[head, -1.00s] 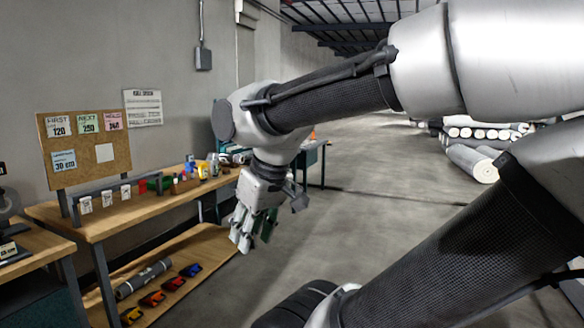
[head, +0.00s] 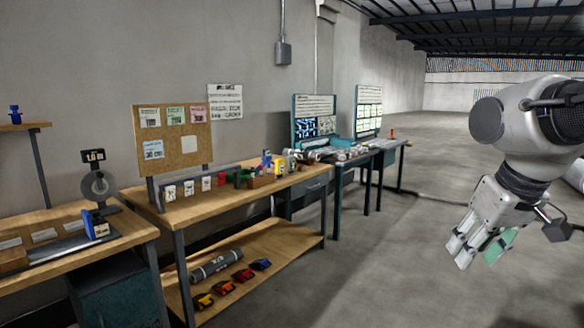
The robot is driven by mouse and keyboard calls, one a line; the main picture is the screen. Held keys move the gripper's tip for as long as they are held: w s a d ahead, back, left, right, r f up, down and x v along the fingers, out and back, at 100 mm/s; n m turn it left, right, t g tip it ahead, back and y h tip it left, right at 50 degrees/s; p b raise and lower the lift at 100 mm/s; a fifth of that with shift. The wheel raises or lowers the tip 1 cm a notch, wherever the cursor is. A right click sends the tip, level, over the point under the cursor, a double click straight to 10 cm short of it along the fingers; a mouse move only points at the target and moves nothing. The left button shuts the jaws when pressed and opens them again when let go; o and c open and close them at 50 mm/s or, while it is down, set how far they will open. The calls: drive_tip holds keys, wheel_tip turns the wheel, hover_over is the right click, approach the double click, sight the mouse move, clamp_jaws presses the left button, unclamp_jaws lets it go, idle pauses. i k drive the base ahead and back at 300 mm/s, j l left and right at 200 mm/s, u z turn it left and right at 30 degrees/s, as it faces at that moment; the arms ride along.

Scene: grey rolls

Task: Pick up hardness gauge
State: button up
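My gripper (head: 480,248) hangs at the right of the head view, pointing down over the open floor, well apart from the benches. Its white fingers look spread, with a green surface on the right-hand one; I see nothing held between them. I cannot single out a hardness gauge with certainty. Small items stand on the middle wooden bench (head: 235,192), among them a yellow one (head: 279,168) and a green one (head: 233,176), too small to identify.
A teal-framed bench (head: 345,150) with panels stands farther back. The floor (head: 400,240) between the benches and my arm is clear.

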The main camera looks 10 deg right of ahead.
sight(291, 159)
drive_tip(key=i+z, duration=0.15)
drive_tip(key=i, duration=2.7)
drive_tip(key=i+u, duration=0.15)
drive_tip(key=i, duration=0.4)
drive_tip(key=i+l+u, duration=0.15)
drive_tip(key=i, duration=0.35)
drive_tip(key=i+l+u, duration=0.15)
drive_tip(key=i, duration=0.4)
